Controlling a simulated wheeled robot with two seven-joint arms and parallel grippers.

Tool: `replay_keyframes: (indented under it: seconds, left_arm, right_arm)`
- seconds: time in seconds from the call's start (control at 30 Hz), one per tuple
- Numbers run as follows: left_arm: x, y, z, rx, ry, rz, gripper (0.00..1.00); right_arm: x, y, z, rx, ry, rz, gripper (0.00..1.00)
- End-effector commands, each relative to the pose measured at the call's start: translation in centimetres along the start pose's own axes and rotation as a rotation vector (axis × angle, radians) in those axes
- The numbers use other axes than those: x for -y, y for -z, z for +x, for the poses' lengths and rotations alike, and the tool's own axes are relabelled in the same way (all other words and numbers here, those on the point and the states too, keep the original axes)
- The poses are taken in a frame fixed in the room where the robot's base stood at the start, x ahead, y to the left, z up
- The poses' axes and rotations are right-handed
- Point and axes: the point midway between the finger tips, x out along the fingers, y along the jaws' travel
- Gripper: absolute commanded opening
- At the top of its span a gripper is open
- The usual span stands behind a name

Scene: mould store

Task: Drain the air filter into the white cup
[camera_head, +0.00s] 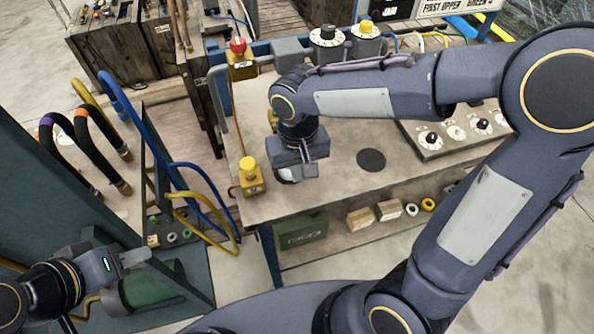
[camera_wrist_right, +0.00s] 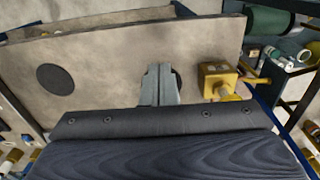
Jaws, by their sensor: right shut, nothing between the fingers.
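My right gripper (camera_head: 297,174) is low over the left part of the bench top, to the right of a yellow block with a yellow knob (camera_head: 250,175). In the right wrist view its fingers (camera_wrist_right: 160,85) are together and empty, and the yellow block (camera_wrist_right: 217,80) is just to their right. A small pale patch shows under the gripper in the head view; I cannot tell what it is. My left gripper (camera_head: 132,258) is at the lower left, away from the bench; its jaw gap is unclear. I cannot make out the air filter or the white cup with certainty.
The bench top (camera_head: 325,195) is mostly bare, with a flat dark disc (camera_head: 371,160). A knob panel (camera_head: 455,130) lies at its right. A red-knobbed yellow block (camera_head: 240,60) stands at the back left. Blue and yellow hoses hang left of the bench. A green box (camera_head: 303,233) sits below.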

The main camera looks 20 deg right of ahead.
Motion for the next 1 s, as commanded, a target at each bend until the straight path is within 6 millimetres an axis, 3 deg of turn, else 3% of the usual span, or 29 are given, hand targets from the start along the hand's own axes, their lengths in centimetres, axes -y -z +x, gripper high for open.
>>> replay_keyframes:
  seconds: [0.4,0.6,1.0]
  left_arm:
    - [0.0,0.0,0.0,0.0,0.0,0.0,0.36]
    - [-0.4,0.5,-1.0,0.0,0.0,0.0,0.36]
    - [-0.5,0.5,-1.1,0.0,0.0,0.0,0.36]
  right_arm:
    - [-0.1,0.1,8.5,0.005,0.0,0.001,0.0]
    - [-0.1,3.0,8.1,0.003,0.001,0.003,0.0]
    - [-0.1,3.9,8.2,0.002,0.001,0.0,0.0]
